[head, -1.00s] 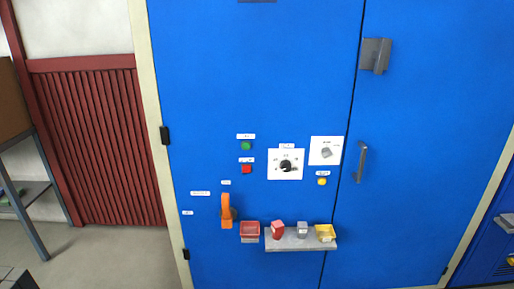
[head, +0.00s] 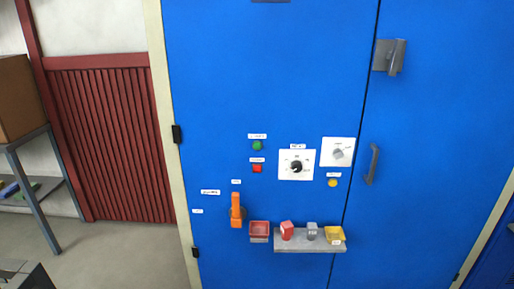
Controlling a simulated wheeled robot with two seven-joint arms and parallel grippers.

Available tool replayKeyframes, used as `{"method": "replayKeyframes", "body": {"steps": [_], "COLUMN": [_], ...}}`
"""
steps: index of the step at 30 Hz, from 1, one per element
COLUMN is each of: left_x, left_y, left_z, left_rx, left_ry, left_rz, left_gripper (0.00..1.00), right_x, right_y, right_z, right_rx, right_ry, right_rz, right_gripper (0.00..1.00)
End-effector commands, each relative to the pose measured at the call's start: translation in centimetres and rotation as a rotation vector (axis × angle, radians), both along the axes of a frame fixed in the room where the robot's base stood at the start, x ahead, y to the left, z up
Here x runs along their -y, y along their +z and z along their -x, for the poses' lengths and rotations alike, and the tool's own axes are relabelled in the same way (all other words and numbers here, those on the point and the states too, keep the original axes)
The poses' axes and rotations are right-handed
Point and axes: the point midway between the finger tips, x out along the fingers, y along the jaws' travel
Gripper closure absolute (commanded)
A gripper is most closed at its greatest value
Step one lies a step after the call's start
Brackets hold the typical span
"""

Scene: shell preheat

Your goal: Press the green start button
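The green start button (head: 257,145) is a small round button on the blue cabinet door (head: 260,80), under a small white label. A red button (head: 257,169) sits directly below it with its own label. Neither gripper shows in the head view. Nothing covers the green button.
Right of the buttons are a black dial (head: 296,166), a grey knob (head: 338,153) and a yellow button (head: 332,183). Below are an orange handle (head: 236,210), a red bin (head: 259,229) and a grey shelf (head: 300,249) with small items. A metal rack (head: 44,215) stands left.

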Motion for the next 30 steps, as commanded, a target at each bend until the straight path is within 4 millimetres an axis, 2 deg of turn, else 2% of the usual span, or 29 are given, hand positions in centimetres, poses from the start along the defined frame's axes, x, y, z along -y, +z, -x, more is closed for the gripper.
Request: {"method": "replayKeyframes", "body": {"steps": [15,22,30], "left_x": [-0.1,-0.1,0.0], "left_y": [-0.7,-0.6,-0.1], "left_z": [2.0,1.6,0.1], "left_rx": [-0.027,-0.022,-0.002], "left_ry": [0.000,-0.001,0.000], "left_rz": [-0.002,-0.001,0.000], "left_gripper": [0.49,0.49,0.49], "right_x": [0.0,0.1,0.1], "right_y": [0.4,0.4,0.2], "right_z": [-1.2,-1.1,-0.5], "right_rx": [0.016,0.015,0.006], "right_ry": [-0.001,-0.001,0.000], "right_rz": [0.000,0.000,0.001], "right_gripper": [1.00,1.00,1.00]}}
